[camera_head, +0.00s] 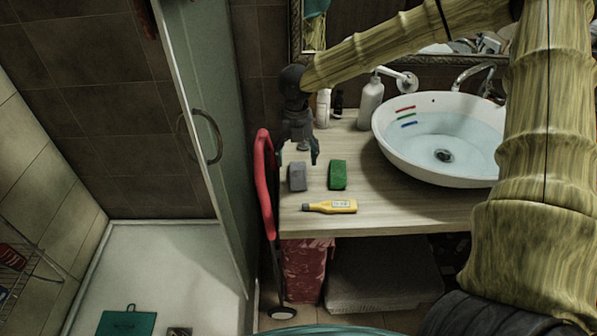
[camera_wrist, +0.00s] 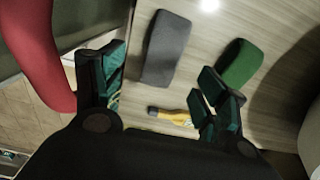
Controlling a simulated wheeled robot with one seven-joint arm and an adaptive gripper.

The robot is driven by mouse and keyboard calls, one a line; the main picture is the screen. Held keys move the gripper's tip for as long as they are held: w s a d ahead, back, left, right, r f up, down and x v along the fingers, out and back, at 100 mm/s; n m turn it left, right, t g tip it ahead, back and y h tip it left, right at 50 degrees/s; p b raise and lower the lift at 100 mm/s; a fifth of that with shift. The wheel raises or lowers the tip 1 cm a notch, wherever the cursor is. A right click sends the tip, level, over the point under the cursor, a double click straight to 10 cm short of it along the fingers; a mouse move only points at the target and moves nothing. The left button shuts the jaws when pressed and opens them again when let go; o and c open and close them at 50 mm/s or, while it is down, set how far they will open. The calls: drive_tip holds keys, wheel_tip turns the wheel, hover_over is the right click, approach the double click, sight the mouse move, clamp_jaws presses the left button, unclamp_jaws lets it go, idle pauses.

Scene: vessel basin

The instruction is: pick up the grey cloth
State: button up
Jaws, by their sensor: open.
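The grey cloth (camera_head: 297,177) is a small block-like piece lying on the wooden counter near its left edge. In the wrist view the grey cloth (camera_wrist: 166,47) shows between and beyond the fingers. My gripper (camera_head: 298,158) points down above the counter, just behind and over the cloth, with its fingers apart. In the wrist view my gripper (camera_wrist: 160,85) has nothing between its fingertips. I cannot tell the exact height of the fingers above the cloth.
A green block (camera_head: 337,175) lies just right of the cloth. A yellow bottle (camera_head: 332,207) lies in front. A red curved frame (camera_head: 264,185) rises at the counter's left edge. A water-filled basin (camera_head: 385,151) stands right. A white dispenser (camera_head: 370,104) stands behind.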

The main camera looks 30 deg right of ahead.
sight(298, 170)
drive_tip(key=shift+w+f, duration=0.3)
drive_tip(key=shift+f, duration=0.5)
drive_tip(key=shift+s+d, duration=0.2)
drive_tip(key=shift+s, duration=0.2)
drive_tip(key=shift+w+d+f+p, duration=0.1)
drive_tip(key=shift+f+p, duration=0.4)
drive_tip(key=shift+f, duration=0.8)
drive_tip(key=shift+w+f+p, duration=0.1)
drive_tip(key=shift+f+p, duration=0.35)
drive_tip(key=shift+f, duration=0.8)
drive_tip(key=c, duration=1)
